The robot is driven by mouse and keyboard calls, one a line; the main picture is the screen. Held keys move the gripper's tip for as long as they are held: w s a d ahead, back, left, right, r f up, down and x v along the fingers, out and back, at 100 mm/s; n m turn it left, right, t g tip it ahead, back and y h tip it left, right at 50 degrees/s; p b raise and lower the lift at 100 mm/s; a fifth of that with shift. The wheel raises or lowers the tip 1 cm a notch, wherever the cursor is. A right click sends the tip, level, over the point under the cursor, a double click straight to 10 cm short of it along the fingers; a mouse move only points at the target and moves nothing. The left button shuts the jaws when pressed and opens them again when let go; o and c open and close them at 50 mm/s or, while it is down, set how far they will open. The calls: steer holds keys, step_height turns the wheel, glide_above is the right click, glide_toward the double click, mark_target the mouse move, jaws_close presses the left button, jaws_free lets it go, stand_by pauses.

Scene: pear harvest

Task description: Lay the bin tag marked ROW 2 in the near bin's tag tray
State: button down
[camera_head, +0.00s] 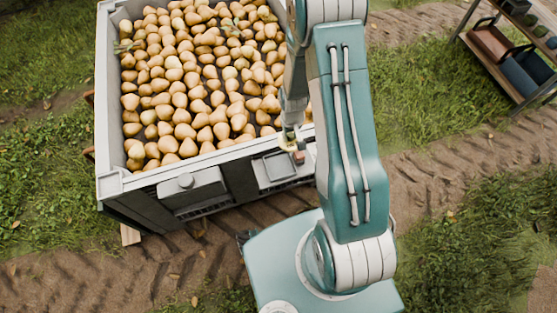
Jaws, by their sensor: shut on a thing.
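The near bin (107,110) is a large pale-rimmed crate full of pears. On its near side, right of the middle, is a shallow grey tag tray (279,166). My gripper (290,141) points down just above the tray's far right edge, by the bin rim. It is shut on a small pale thing (288,147), which seems to be the bin tag. Its marking is too small to read. I cannot tell whether it touches the tray. My arm partly covers the area to the right.
A small brownish block (299,157) sits at the tray's right edge. A grey box with a round knob (190,188) is on the bin's near side. A shelf rack (510,60) with containers stands at the upper right. Grass and rutted soil surround the bin.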

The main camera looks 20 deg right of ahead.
steer(key=a+f, duration=0.1)
steer(key=f, duration=0.1)
steer(key=s+a+f, duration=0.2)
steer(key=f, duration=0.1)
steer(key=shift+s+a+f, duration=0.25)
steer(key=shift+a+f, duration=0.05)
steer(key=shift+a, duration=0.1)
steer(key=f, duration=0.1)
steer(key=a+f, duration=0.1)
steer(key=f, duration=0.1)
steer(key=shift+s+f, duration=0.1)
steer(key=shift+s, duration=0.1)
steer(key=shift+a+f, duration=0.1)
steer(key=shift+f, duration=0.15)
steer(key=shift+d, duration=0.2)
steer(key=shift+f, duration=0.35)
steer(key=shift+c, duration=2.2)
jaws_free()
steer(key=shift+a, duration=0.1)
steer(key=shift+r, duration=0.1)
